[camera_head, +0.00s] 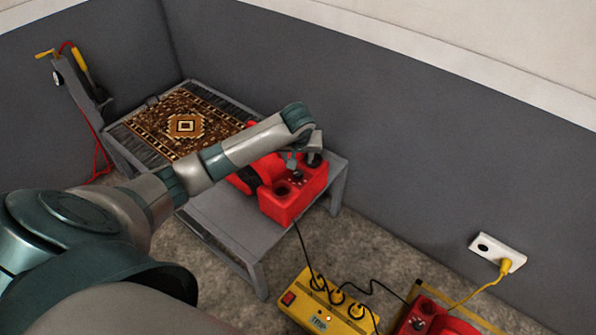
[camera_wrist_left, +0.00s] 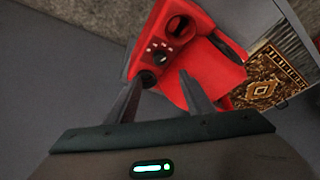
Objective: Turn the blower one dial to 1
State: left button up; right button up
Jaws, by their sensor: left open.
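A red blower (camera_head: 286,203) stands on a low grey table, with a small dark dial (camera_head: 297,178) on its panel next to a round dark opening. My left gripper (camera_head: 304,162) is just above the panel at its back end. In the left wrist view, the blower (camera_wrist_left: 190,90) fills the upper middle, and the dial (camera_wrist_left: 159,55) with pale marks around it lies beyond the open fingertips (camera_wrist_left: 166,80). The fingers look empty and the dial is not between them. The dial's setting is too small to read. My right gripper is not in view.
The grey table (camera_head: 222,222) has bare room left of the blower. A patterned rug (camera_head: 172,120) lies on a slatted rack behind. A yellow power box (camera_head: 303,298) with black cables sits on the floor. A white wall socket (camera_head: 490,248) holds a yellow plug.

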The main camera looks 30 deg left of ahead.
aim_at(298, 173)
pick_arm(q)
jog(key=x, duration=1.2)
jog(key=shift+w+f, duration=0.15)
jog(key=shift+w+a+f, duration=0.2)
jog(key=shift+f, duration=0.35)
jog(key=shift+f+b, duration=0.15)
jog(key=shift+b, duration=0.15)
jog(key=shift+c, duration=0.2)
jog(key=c, duration=1)
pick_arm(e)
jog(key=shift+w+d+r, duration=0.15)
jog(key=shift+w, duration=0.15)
